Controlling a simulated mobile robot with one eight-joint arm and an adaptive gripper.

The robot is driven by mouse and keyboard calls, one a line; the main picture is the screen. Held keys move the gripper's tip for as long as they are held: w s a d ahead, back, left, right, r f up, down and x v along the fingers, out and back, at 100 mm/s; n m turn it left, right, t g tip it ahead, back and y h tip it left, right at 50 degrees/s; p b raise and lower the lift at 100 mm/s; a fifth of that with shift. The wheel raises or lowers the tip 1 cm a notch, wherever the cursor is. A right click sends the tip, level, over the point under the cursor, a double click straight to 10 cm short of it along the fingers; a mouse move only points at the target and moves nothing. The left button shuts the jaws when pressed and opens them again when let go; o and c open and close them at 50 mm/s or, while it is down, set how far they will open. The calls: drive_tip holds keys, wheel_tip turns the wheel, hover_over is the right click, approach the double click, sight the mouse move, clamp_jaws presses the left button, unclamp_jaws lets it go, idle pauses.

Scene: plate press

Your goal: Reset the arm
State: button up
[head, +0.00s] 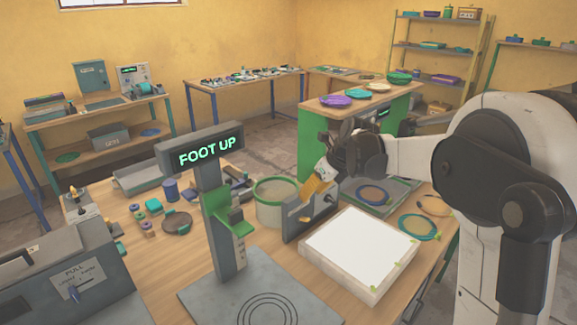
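My white and black arm reaches in from the right in the head view. My gripper (309,203) points down and left above the table, beside an upright dark grey panel (297,228). A yellow-orange part shows at the gripper's end; I cannot tell whether it belongs to the gripper or is something held. The fingers are too small and covered to tell open from shut. The press stand (222,222) has a green block on its column and a sign (207,148) reading "FOOT UP". Its flat base plate (205,296) carries ring markings.
A white-topped slab (358,245) lies right of the panel. A green-rimmed round container (276,203) stands behind the panel. Small parts and a dark disc (177,222) lie left of the stand.

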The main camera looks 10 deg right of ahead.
drive_tip(key=a+r+m+t+y, duration=0.2)
drive_tip(key=a+r+m+t, duration=0.2)
drive_tip(key=r, duration=0.6)
drive_tip(key=a+r+m+t+y, duration=0.2)
drive_tip(key=a+r+m+t, duration=0.15)
drive_tip(key=r, duration=0.65)
drive_tip(key=s+d+r+m+t+h, duration=0.35)
drive_tip(key=d+r+m+t, duration=0.2)
drive_tip(key=r+m, duration=0.3)
drive_tip(key=s+d+f+m+g+h, duration=0.2)
drive_tip(key=s+d+f+m+h, duration=0.3)
drive_tip(key=m, duration=0.4)
drive_tip(key=s+d+f+m+g+h, duration=0.1)
drive_tip(key=s+d+f+m+h, duration=0.25)
drive_tip(key=s+m, duration=0.45)
drive_tip(key=s+a+f+m+g+y, duration=0.2)
drive_tip(key=s+a+f+m+g, duration=0.1)
drive_tip(key=s+f, duration=0.5)
drive_tip(key=s+a+f+m+g+y, duration=0.2)
drive_tip(key=s+a+f+m+g, duration=0.2)
drive_tip(key=s+f, duration=0.5)
drive_tip(key=shift+a+f+m+g+y, duration=0.25)
drive_tip(key=shift+f+m, duration=0.3)
drive_tip(key=shift+m, duration=0.65)
